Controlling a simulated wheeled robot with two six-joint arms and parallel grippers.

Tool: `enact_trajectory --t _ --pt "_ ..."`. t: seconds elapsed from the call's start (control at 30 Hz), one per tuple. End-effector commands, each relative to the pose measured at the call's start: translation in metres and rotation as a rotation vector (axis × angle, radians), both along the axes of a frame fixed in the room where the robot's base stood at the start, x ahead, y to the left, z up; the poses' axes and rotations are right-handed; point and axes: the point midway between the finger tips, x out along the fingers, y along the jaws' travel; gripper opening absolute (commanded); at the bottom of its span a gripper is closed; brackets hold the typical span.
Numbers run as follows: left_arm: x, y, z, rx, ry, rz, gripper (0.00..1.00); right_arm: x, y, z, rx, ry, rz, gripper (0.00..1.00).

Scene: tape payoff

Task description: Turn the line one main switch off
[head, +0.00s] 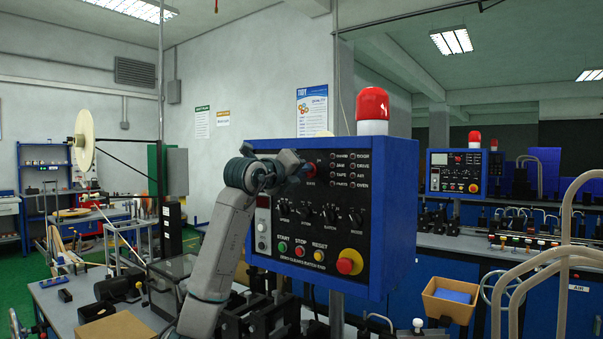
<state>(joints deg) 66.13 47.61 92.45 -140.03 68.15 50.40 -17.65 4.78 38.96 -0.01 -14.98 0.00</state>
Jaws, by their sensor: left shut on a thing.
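The near blue control box (400,215) has a black front panel with knobs, lamps and buttons. My left arm comes up in front of its left part. My left gripper (303,168) is at the panel's upper left, shut on the red main switch (310,170). The fingers cover most of the switch, so its angle and the marks beside it cannot be read. It cannot be told from this view whether this box is line one. My right gripper is not in view.
The panel also carries a row of black knobs (330,214), green, red and yellow buttons (300,251), and a red emergency stop (349,262). A red beacon (373,104) tops the box. A second blue control box (456,173) stands farther back. Curved tubes (500,270) stand at right.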

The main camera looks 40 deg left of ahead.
Motion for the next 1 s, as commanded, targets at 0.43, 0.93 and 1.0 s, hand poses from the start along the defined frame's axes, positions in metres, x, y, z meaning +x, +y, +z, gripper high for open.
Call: enact_trajectory --t 0.43,0.93,1.0 --pt "0.0 0.0 0.0 -0.001 0.0 -0.001 0.32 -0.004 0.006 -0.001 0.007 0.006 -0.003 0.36" --pt "-0.033 -0.003 -0.003 0.003 -0.002 0.002 0.32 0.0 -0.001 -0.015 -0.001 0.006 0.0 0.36" --pt "-0.042 -0.004 -0.002 0.003 -0.001 0.001 0.32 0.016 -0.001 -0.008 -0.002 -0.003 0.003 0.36"
